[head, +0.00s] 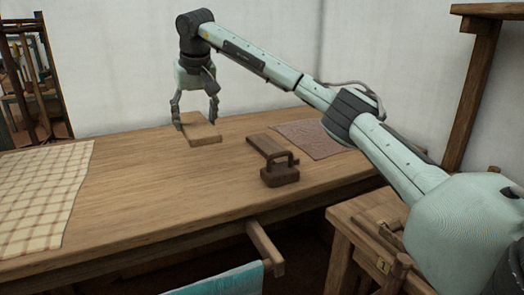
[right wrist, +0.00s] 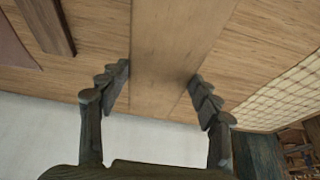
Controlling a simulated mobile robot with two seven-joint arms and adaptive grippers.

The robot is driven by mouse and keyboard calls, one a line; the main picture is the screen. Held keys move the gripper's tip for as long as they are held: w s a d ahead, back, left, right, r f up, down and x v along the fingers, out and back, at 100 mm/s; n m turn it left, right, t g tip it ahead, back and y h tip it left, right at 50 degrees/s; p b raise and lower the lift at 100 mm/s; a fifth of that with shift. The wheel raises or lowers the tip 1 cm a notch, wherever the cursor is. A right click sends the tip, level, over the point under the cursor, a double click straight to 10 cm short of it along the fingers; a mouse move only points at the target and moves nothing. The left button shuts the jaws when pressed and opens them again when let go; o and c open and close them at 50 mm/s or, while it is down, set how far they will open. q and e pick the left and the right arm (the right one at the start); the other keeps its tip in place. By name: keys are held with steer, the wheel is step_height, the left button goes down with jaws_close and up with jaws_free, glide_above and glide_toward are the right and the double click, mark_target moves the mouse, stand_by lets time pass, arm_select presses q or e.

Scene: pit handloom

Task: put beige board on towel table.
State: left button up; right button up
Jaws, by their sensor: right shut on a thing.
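The beige board (head: 203,133) is a flat light-wood piece at the back of the long wooden table (head: 140,200). It is level, on or just above the tabletop; I cannot tell which. My right gripper (head: 197,121) points down from above and is shut on the board, one finger on each side. In the right wrist view the board (right wrist: 170,45) runs between the two fingers (right wrist: 160,80). A cream checked cloth (head: 40,190) lies flat on the table's left end. My left gripper is out of view.
Right of the board lie a dark wooden plank (head: 267,146), a dark iron with a handle (head: 280,174) and a reddish cloth (head: 312,138). A turquoise cloth (head: 215,282) shows at the bottom. A smaller wooden bench (head: 350,222) stands front right. The table's middle is clear.

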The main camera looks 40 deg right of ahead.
glide_above(236, 158)
steer(key=s, duration=0.1)
steer(key=f, duration=0.6)
steer(key=shift+a+f, duration=0.25)
steer(key=shift+f, duration=0.05)
steer(key=shift+d+f, duration=0.15)
steer(key=shift+f, duration=0.3)
step_height(236, 158, down, 3)
steer(key=shift+f+b, duration=0.15)
steer(key=shift+b, duration=0.2)
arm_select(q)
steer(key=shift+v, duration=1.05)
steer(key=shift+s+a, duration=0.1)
arm_select(e)
steer(key=shift+s+f, duration=0.1)
steer(key=o, duration=1.3)
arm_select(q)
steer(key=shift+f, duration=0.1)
arm_select(e)
steer(key=shift+o, duration=0.5)
